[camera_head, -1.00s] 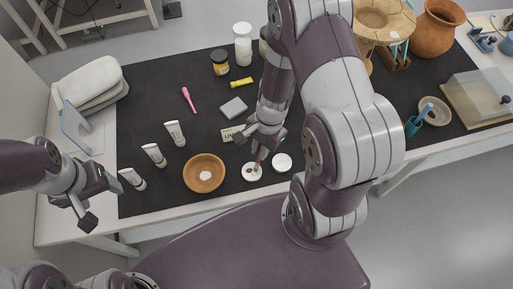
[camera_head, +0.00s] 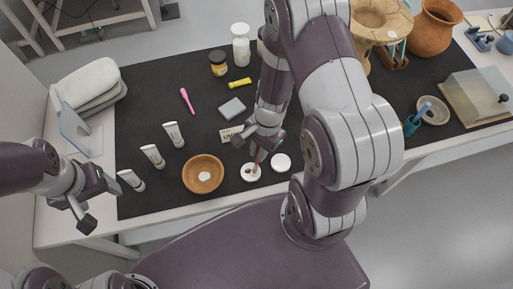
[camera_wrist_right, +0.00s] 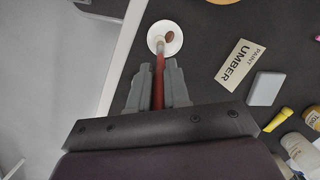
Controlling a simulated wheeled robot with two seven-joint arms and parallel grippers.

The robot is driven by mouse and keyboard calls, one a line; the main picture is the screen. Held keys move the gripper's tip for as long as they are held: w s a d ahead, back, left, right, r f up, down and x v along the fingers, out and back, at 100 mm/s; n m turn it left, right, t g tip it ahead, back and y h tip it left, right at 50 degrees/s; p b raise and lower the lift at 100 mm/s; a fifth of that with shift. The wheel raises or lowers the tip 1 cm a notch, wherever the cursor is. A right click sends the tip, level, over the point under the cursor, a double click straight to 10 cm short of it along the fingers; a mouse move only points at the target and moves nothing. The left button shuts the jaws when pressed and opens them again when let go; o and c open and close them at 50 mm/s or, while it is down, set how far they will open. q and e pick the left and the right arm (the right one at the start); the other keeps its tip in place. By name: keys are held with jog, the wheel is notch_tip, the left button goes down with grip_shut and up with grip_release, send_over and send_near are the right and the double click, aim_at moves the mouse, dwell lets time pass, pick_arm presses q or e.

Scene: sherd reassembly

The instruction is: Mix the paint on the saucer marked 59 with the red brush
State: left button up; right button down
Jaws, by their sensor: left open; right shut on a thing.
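My right gripper (camera_head: 264,142) is shut on the red brush (camera_head: 258,158) and holds it above the near part of the black mat. In the right wrist view the red handle (camera_wrist_right: 158,85) runs between the fingers (camera_wrist_right: 157,88), and its tip lies over a white saucer (camera_wrist_right: 173,45). That saucer (camera_head: 251,172) bears brown paint (camera_wrist_right: 169,38). I cannot read any number on it. A second white saucer (camera_head: 281,162) lies just to its right. My left gripper (camera_head: 90,203) is open and empty at the left, near the table's front edge.
A brown bowl (camera_head: 203,174) with a white piece in it stands left of the saucer. An UMBER card (camera_wrist_right: 240,64) and a grey block (camera_head: 232,108) lie behind the saucers. Pots stand at the back right.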

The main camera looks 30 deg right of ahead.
jog(key=shift+w+d, duration=0.15)
jog(key=shift+w, duration=0.25)
jog(key=shift+s, duration=0.45)
dwell(2.0)
